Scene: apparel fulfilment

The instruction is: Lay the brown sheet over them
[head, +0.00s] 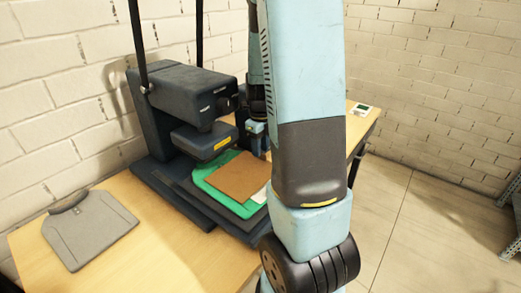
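The brown sheet (237,176) lies flat on a green garment (209,183) on the lower plate of a dark press. Green shows around the sheet's left and front edges. A white piece (260,195) shows at the sheet's front right corner, partly hidden by my arm. Whatever is under the sheet is hidden. My gripper (262,152) is at the far right edge of the sheet, small and partly behind my arm. I cannot tell whether its fingers are open or shut, or whether they touch the sheet.
The dark press (181,105) stands with its upper head (203,139) over the back left of the plate. A folded grey garment (90,229) lies on the wooden table (150,260) at left.

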